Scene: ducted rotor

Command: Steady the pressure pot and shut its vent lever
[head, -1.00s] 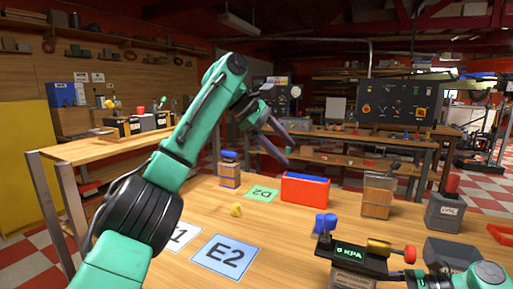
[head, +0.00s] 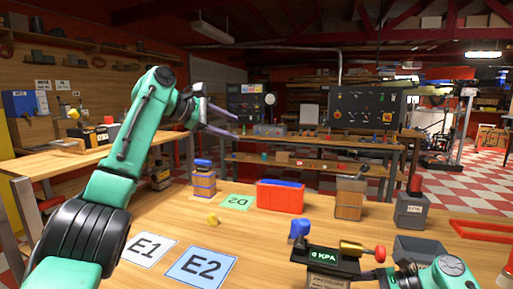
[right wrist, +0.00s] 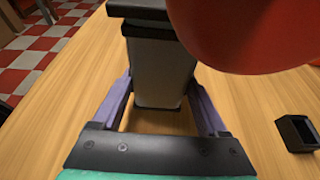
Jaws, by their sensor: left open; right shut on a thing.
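The pressure pot (head: 333,262) stands at the front edge of the head view, a dark unit with a green "0 KPA" readout above a labelled body. A brass cylinder (head: 360,249) with a red knob (head: 380,254) points right from its top; I cannot tell which part is the vent lever or its state. In the right wrist view, my right gripper (right wrist: 158,92) is shut on the pot's grey body (right wrist: 160,65), a finger on each side, and the red knob (right wrist: 250,30) looms close. My left gripper (head: 237,126) is open and empty, raised above the table's far left, away from the pot.
A blue knobbed piece (head: 299,229) shows just behind the pot. Cards E1 (head: 148,247) and E2 (head: 201,267) lie front left.

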